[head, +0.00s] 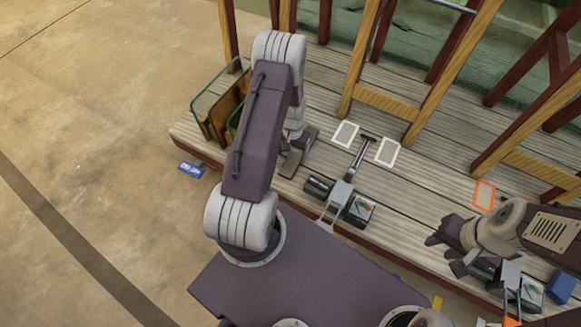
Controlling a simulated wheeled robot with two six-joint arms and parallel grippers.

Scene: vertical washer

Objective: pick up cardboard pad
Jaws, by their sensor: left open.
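Brown flat panels (226,107) stand on edge in a green wire-framed rack (203,126) at the left end of the wooden deck. One of them may be the cardboard pad, but I cannot tell which. My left gripper (291,162) is open, low over the deck to the right of the rack and apart from it. My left arm covers part of the rack's right side and part of the gripper. My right gripper (441,240) is at the right, over the deck's front part, far from the rack. Its jaw opening is not clear.
The wooden deck (415,193) carries white outlined rectangles (387,152) and an orange one (484,195). Wooden frames (425,90) rise behind. A blue item (191,170) lies left of the deck.

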